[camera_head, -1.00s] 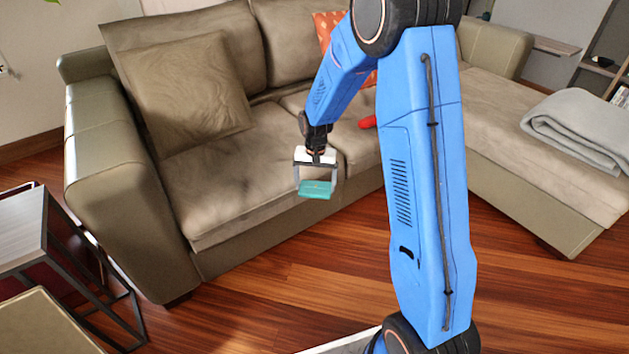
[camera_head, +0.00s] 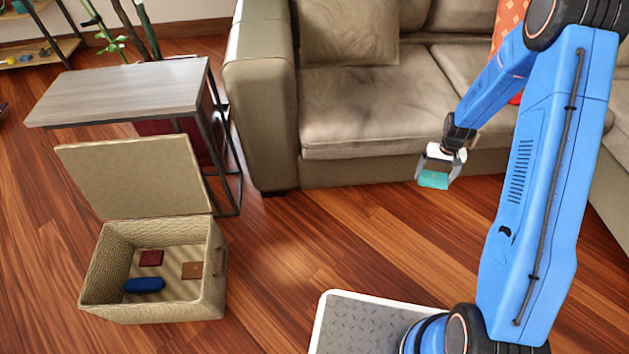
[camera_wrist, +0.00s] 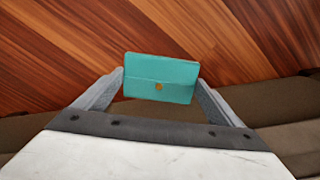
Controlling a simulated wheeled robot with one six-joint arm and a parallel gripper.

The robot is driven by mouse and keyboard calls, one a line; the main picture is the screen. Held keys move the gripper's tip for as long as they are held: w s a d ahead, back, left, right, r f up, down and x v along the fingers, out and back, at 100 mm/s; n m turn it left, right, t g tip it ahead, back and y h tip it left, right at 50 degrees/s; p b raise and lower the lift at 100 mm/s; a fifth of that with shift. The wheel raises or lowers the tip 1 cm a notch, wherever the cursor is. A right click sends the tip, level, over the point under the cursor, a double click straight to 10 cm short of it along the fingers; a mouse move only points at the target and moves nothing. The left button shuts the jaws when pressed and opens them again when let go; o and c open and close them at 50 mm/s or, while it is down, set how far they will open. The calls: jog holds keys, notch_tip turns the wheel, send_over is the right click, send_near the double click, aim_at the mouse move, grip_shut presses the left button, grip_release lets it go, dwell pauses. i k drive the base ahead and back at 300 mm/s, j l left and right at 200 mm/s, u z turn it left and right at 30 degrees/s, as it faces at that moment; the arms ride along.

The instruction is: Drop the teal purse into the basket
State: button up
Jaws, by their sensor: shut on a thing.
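The teal purse (camera_head: 433,180) is held between the fingers of my gripper (camera_head: 436,176), in the air in front of the sofa. The basket (camera_head: 160,309) is a beige woven box on the floor at lower left, well to the left of my gripper. Its lid (camera_head: 135,178) is open, tilted up at the back. Inside lie a blue item (camera_head: 144,285), a dark red item (camera_head: 151,258) and a brown item (camera_head: 192,270).
A side table (camera_head: 120,92) with a dark metal frame stands behind the basket. The beige sofa (camera_head: 350,110) stands at the back, with cushions on it. Wooden floor (camera_head: 290,245) is clear between the basket and my base.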

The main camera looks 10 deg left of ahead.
aim_at(176, 287)
jog(key=k+u, duration=0.25)
jog(key=k+j+u, duration=0.1)
jog(key=k+u, duration=0.2)
jog(key=u, duration=1.6)
jog(key=i+l+u, duration=0.15)
jog(key=l+u, duration=0.15)
jog(key=l, duration=0.5)
jog(key=l+u, duration=0.35)
jog(key=l, duration=0.45)
